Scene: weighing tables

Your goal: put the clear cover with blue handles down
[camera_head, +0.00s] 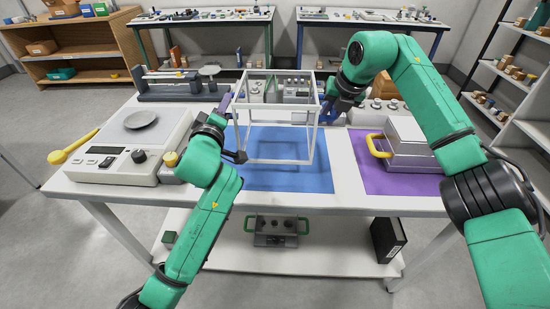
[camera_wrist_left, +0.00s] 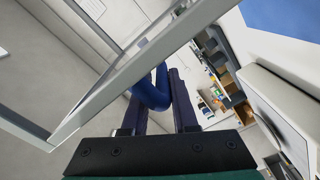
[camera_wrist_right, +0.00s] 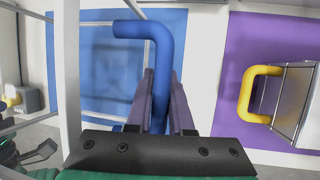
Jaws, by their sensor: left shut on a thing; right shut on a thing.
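The clear cover (camera_head: 279,76) is a box-shaped frame with white edges, upright in the head view over the blue mat (camera_head: 285,182). I cannot tell whether its lower edge touches the mat. My left gripper (camera_head: 233,108) is at its left side, shut on a blue handle that shows in the left wrist view (camera_wrist_left: 153,92). My right gripper (camera_head: 330,104) is at its right side, shut on the other blue handle, seen between the fingers in the right wrist view (camera_wrist_right: 160,70). The right wrist view shows the blue mat below the handle.
A purple mat (camera_head: 385,178) on the right bears a metal box with a yellow handle (camera_head: 378,146). A scale (camera_head: 130,145) with a round pan and a yellow ladle (camera_head: 72,146) are on the left. A balance (camera_head: 180,85) and weights stand behind.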

